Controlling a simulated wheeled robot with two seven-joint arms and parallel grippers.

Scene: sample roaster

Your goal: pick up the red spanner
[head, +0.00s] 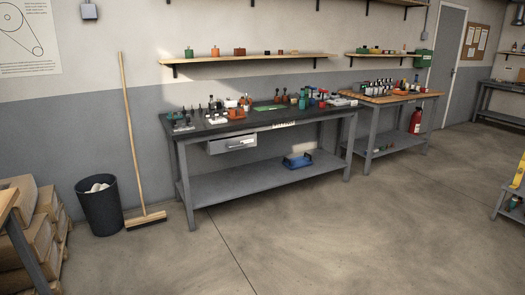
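I cannot pick out a red spanner; things on the benches are too small to tell apart for sure. The dark-topped workbench (215,131) stands against the back wall with many small tools and containers on it. An orange-red item (236,114) sits left of the middle of its top, and a small red item (322,104) sits farther right among blue and green ones. Neither shows a clear spanner shape. Neither of my grippers is in the head view.
A broom (130,130) leans on the wall beside a black bin (101,207). Cardboard boxes (30,235) are stacked at left. A wood-topped bench (415,96) and a red fire extinguisher (416,121) stand at right. The concrete floor (330,235) in front is clear.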

